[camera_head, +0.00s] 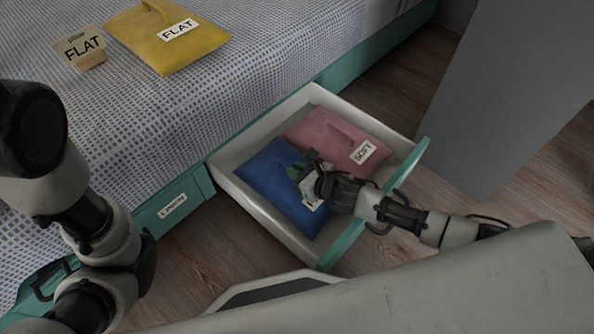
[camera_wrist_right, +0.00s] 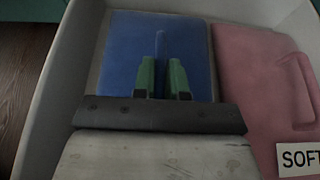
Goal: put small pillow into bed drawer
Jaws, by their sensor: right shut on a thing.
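The open bed drawer (camera_head: 254,207) is pulled out from the bed's teal base. A blue small pillow (camera_head: 264,178) lies flat inside it, on the left side. A pink pillow (camera_head: 318,130) with a "SOFT" label lies beside it in the drawer. My right gripper (camera_head: 300,176) reaches over the drawer and is shut on the raised tab of the blue pillow. The right wrist view shows the green fingers (camera_wrist_right: 161,78) on either side of that blue tab. My left arm enters at the left, but its gripper is out of view.
A yellow pillow (camera_head: 150,42) labelled "FLAT" and a beige block (camera_head: 83,50) with a "FLAT" card are on the bed (camera_head: 255,75). A grey panel (camera_head: 500,95) stands to the right. A closed drawer front (camera_head: 172,205) is left of the open drawer.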

